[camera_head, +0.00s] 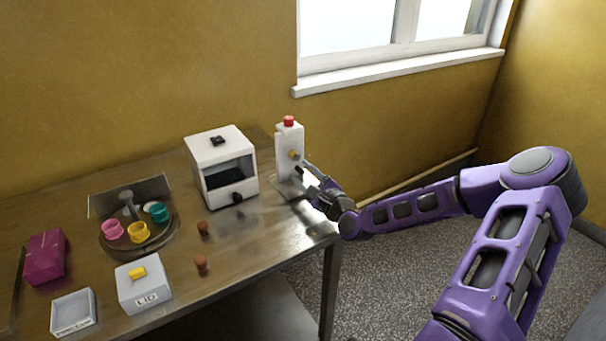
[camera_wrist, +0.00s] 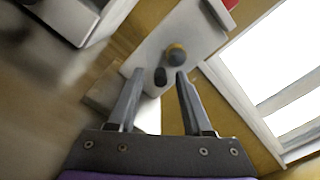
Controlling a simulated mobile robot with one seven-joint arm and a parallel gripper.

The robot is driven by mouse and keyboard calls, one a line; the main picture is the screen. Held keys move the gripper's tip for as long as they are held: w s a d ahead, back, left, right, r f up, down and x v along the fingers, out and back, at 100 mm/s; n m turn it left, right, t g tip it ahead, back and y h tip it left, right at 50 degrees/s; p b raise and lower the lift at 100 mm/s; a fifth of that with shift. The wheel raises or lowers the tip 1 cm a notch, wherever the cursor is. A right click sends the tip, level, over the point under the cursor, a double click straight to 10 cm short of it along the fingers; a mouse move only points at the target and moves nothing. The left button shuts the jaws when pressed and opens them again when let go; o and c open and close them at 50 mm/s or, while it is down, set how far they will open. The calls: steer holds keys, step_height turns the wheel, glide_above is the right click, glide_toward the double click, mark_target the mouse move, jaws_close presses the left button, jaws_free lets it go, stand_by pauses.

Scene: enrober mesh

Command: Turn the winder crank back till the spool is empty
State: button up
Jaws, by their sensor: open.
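The winder appears to be the white upright unit (camera_head: 289,145) with a red cap (camera_head: 289,121) at the table's back right corner. A small yellowish hub (camera_head: 294,155) shows on its face, and in the wrist view as a dark knob with a brass-coloured ring (camera_wrist: 176,54). A short black piece, probably the crank handle (camera_wrist: 160,77), sits below the hub. My gripper (camera_head: 308,172) is at the unit's right side. In the wrist view its open fingers (camera_wrist: 159,88) point at the unit, with the black handle between their tips. I cannot tell whether they touch it. No thread shows clearly.
A white box machine (camera_head: 222,146) with a dark opening stands left of the unit. A round tray (camera_head: 111,245) with coloured cups, a LID box (camera_head: 144,291), a small white tray (camera_head: 73,318), a magenta box (camera_head: 46,255) and two brown pieces lie further left. The wall and window are behind.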

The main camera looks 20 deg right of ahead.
mark_target(306, 156)
steer(key=shift+w, duration=0.1)
jaws_close()
steer(key=shift+d+n, duration=0.1)
steer(key=shift+n, duration=0.2)
